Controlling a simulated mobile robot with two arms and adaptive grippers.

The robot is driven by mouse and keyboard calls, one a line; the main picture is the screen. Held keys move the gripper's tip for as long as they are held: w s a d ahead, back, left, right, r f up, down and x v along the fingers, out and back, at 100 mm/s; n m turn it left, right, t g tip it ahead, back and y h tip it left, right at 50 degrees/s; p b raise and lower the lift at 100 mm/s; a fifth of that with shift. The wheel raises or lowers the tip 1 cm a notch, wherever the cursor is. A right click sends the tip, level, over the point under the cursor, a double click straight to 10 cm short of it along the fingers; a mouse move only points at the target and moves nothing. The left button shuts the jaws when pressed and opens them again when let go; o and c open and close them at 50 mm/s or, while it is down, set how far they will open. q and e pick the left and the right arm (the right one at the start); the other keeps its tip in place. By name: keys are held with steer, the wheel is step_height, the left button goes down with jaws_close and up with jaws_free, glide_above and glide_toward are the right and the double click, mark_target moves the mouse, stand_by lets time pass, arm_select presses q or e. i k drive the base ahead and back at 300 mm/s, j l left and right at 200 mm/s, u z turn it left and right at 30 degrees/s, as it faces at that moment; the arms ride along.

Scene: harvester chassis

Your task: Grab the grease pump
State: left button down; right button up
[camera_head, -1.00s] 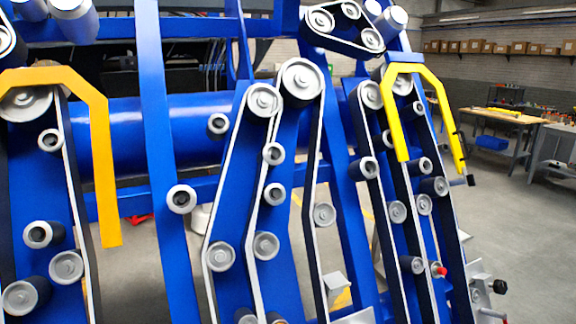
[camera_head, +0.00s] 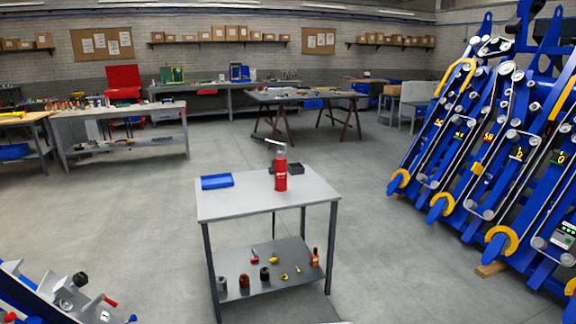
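A red grease pump (camera_head: 281,172) with a grey top and a thin spout or handle pointing left stands upright on the top of a small grey metal table (camera_head: 240,200). The table is in the middle of the head view, some way in front of me. Neither of my grippers shows in the view.
The blue harvester chassis (camera_head: 490,150) stands at right, more blue machinery (camera_head: 60,300) at lower left. Workbenches (camera_head: 125,112) line the back. Grey floor is open around the table.

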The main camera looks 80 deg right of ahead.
mark_target(280, 161)
steer(key=z, duration=2.55)
steer(key=i+l, duration=0.7)
steer(key=l, duration=0.25)
